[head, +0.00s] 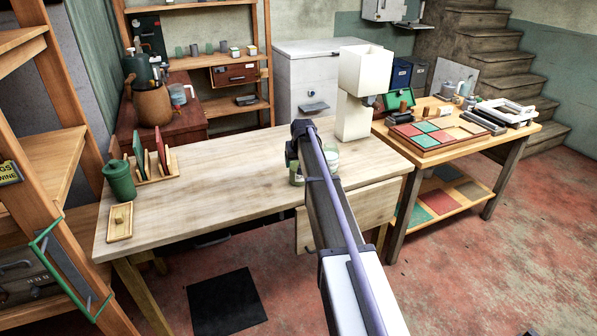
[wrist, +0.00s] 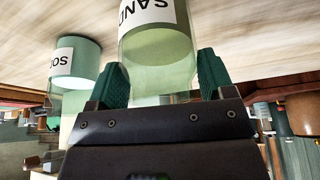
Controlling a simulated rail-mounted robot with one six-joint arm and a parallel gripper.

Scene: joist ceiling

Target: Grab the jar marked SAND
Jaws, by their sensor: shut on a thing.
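The jar marked SAND (wrist: 156,45) is a pale green glass jar with a white label. In the wrist view it sits between the green fingers of my gripper (wrist: 158,85), which are shut on it. A second jar (wrist: 75,65), similar and with a partly readable white label, stands to the left in the wrist view, apart from the held one. In the head view my arm covers most of my gripper; a bit of pale green glass (head: 331,160) shows beside it over the wooden table (head: 220,180). Whether the held jar touches the table I cannot tell.
A cream hopper-shaped machine (head: 362,80) stands at the table's back right. A green canister (head: 119,180), a rack with upright panels (head: 155,165) and a small wooden tray (head: 120,222) are at the left end. The table's middle left is clear.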

